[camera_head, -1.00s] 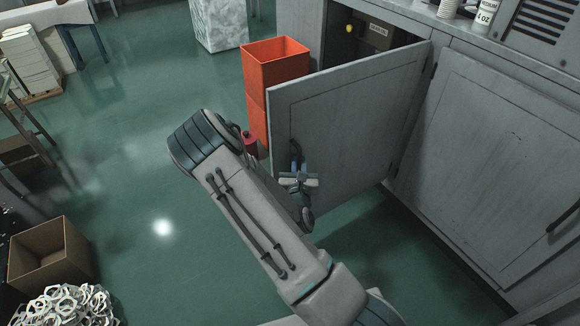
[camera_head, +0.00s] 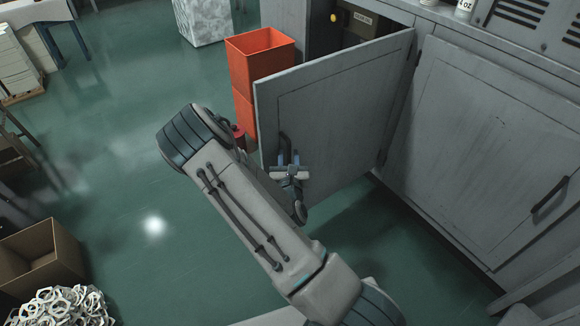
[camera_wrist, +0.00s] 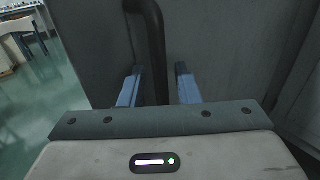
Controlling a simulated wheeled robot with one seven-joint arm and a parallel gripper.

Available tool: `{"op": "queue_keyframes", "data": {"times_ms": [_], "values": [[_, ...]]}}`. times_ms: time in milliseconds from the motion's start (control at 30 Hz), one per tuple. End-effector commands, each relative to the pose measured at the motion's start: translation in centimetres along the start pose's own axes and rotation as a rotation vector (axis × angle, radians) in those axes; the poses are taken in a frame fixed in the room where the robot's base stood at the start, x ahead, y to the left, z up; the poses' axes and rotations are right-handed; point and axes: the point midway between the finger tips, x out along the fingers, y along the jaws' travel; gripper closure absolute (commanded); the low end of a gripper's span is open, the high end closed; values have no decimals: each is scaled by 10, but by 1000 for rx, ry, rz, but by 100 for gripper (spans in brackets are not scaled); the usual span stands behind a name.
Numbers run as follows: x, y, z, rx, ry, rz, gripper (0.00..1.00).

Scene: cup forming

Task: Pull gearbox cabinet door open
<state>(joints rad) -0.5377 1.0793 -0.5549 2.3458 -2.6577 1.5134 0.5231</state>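The grey gearbox cabinet door (camera_head: 345,115) stands swung well out from the cabinet, hinged on its right side. Its dark vertical bar handle (camera_head: 284,148) is near the free left edge; it also shows in the wrist view (camera_wrist: 155,45). My gripper (camera_head: 290,170) is at the lower part of the handle. In the wrist view its two blue-grey fingers (camera_wrist: 159,80) stand apart, one on each side of the handle, with a clear gap on the right. Whether the left finger touches the handle cannot be told. The arm hides part of the door's lower left.
Stacked orange bins (camera_head: 262,65) stand behind the door's free edge, with a red object (camera_head: 238,137) nearby. A closed cabinet door (camera_head: 490,150) is on the right.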

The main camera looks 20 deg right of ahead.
Motion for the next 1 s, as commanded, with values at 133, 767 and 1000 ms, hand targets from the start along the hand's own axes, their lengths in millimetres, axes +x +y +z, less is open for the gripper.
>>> {"op": "queue_keyframes", "data": {"times_ms": [133,767,1000], "values": [[-20,0,0,-1,4,0,70],[-126,-2,3,-2,3,-6,70],[-134,-2,0,-1,1,-6,70]]}}
